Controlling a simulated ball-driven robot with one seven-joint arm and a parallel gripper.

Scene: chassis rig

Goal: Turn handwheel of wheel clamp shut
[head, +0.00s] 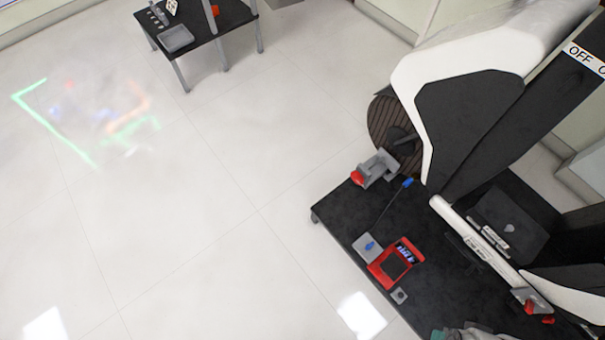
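A grey clamp-like block with a red round part (375,170) sits at the far left corner of the black table (340,222). It looks like the wheel clamp, but the red part is too small to tell how far it is turned. A second grey piece with a red part (532,302) lies near the right edge, partly cut off by white and black bodywork. My white and black arm (465,110) covers much of the right side. I cannot make out my gripper's fingers.
On the table are a red tray-like box (390,268), a grey plate with a blue part (368,247), a blue-tipped rod (407,183) and a small grey block (399,295). A smaller black table (205,30) stands at the top. The pale floor at left is open.

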